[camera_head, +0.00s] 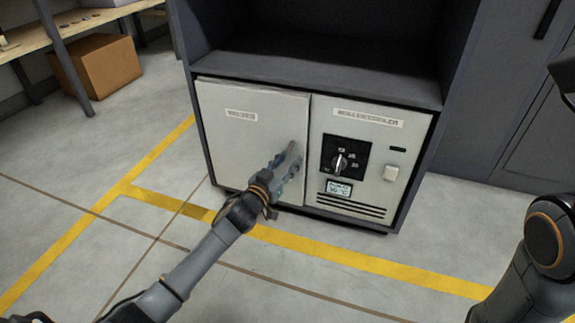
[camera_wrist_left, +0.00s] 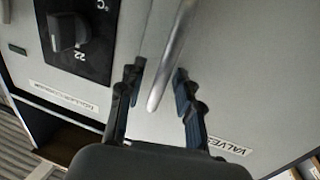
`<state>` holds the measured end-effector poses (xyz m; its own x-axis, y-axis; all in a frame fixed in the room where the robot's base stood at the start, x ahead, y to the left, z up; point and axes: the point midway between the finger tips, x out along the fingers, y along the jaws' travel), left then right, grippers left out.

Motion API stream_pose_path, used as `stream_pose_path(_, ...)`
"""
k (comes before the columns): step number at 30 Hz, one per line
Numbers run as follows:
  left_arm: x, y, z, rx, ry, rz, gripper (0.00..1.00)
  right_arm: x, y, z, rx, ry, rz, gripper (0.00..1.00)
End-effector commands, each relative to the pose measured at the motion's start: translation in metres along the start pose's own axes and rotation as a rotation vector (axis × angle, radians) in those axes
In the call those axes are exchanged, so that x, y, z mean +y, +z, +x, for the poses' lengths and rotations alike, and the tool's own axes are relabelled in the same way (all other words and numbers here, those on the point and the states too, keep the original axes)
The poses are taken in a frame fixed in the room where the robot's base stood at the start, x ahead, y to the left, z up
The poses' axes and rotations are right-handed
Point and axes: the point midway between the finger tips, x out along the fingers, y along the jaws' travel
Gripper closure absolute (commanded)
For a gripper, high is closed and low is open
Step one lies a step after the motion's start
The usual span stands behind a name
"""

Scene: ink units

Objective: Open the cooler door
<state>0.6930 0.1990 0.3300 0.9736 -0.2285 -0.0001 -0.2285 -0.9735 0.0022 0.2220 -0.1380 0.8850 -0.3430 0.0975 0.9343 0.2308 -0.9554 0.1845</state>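The cooler door (camera_head: 245,140) is the pale left panel of the cabinet, with a small label, and looks shut. Its slim metal bar handle (camera_wrist_left: 168,75) stands near the edge beside the control panel. My left gripper (camera_head: 287,168) is at this handle and hides most of it in the head view. In the left wrist view, my left gripper (camera_wrist_left: 158,82) is open, with one finger on each side of the handle's end. Gaps show between the handle and both fingers. My right gripper is not clearly seen; only parts of my right arm show at the right edge.
The control panel (camera_head: 322,180) with a black dial (camera_head: 340,160), a small display and vents is right of the door. An open dark shelf (camera_head: 320,70) is above. Bare floor with yellow lines lies in front. A cardboard box (camera_head: 105,68) sits far left.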

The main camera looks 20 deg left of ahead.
Motion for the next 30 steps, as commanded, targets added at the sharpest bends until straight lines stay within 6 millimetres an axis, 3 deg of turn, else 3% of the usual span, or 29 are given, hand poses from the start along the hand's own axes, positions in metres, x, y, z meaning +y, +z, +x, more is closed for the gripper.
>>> stream_pose_path(4,0.0002,-0.0001,-0.0001,0.000,0.000,0.000,0.65,0.0001,0.0001,0.0003,0.000,0.000,0.000,0.60)
stream_pose_path(9,0.0002,0.0000,-0.0003,0.000,0.000,0.000,0.98,0.0000,0.0000,0.0003,0.000,0.000,0.000,0.60)
stream_pose_path(10,0.0002,0.0000,-0.0003,0.000,0.000,0.000,1.00,0.0000,0.0000,0.0003,0.000,0.000,0.000,0.60)
stream_pose_path(30,0.0004,-0.0006,-0.0034,-0.002,0.007,0.000,1.00,0.0006,0.0006,0.0034,0.003,0.000,0.001,0.60)
